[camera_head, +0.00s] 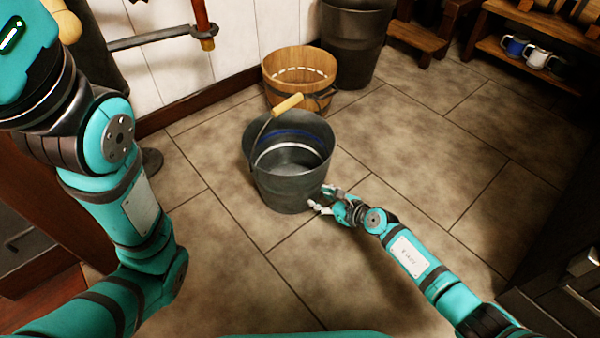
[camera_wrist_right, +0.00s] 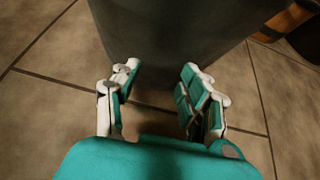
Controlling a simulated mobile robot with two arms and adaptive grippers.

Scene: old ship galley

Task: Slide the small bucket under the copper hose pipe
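A dark grey metal bucket (camera_head: 290,187) stands upright on the tiled floor in the middle of the head view. Its wire handle has a wooden grip and leans to the back rim. A copper pipe (camera_head: 203,22) hangs down by the white wall at the upper left, behind and left of the bucket. My right gripper (camera_head: 322,199) is at the bucket's lower right side. In the right wrist view its fingers (camera_wrist_right: 160,76) are spread with the bucket wall (camera_wrist_right: 175,35) just ahead; whether they touch it, I cannot tell. My left gripper is out of view.
A wooden bucket (camera_head: 300,68) stands behind the metal one, beside a tall dark bin (camera_head: 352,45). A wooden step (camera_head: 418,38) and a shelf with mugs (camera_head: 536,56) are at the upper right. A dark horizontal bar (camera_head: 150,39) meets the copper pipe. Floor left of the metal bucket is clear.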

